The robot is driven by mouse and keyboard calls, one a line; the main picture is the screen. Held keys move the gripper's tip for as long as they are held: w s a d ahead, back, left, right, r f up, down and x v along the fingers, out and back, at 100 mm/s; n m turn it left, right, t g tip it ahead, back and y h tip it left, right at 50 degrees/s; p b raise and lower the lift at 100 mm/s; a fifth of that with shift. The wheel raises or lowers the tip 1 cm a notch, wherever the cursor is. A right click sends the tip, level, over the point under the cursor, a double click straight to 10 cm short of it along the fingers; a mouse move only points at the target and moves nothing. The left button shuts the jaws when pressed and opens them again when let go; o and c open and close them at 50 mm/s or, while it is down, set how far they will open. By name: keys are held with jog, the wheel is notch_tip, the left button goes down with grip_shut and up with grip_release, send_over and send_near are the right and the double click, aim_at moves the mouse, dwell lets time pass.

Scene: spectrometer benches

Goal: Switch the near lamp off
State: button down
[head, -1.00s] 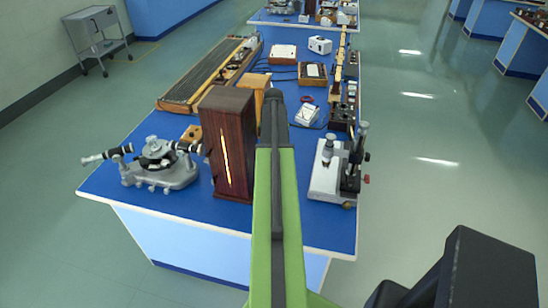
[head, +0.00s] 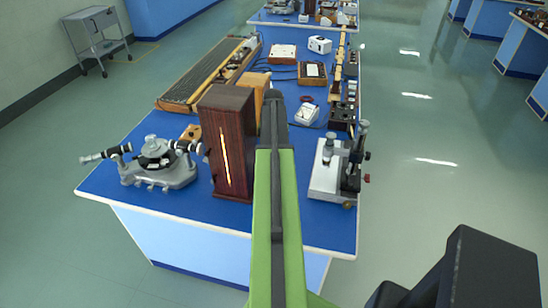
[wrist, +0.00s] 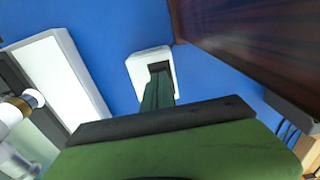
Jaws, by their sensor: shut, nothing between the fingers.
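The near lamp (head: 226,140) is a tall dark wooden housing at the front of the blue bench, with a bright glowing slit in its front. Its dark wooden side (wrist: 250,45) fills the upper right of the wrist view. A small white box (wrist: 136,65) with a dark recess, perhaps the lamp's switch, lies on the blue top beside the housing. My gripper (wrist: 158,75) is shut and empty, its tip over or at the recess. I cannot tell whether it touches. In the head view my arm hides the white box and gripper.
A grey spectrometer (head: 158,165) stands left of the lamp. A white-based microscope instrument (head: 330,175) stands to the right, close to my arm. A small meter (head: 307,114) and a yellowish wooden box (head: 255,85) are behind. The bench's front edge is clear.

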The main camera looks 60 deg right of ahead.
jog(key=shift+f+b, duration=0.5)
jog(key=shift+f, duration=0.05)
notch_tip(320, 180, up, 7)
jog(key=p, duration=0.7)
jog(key=shift+r, duration=0.2)
jog(key=shift+f, duration=0.15)
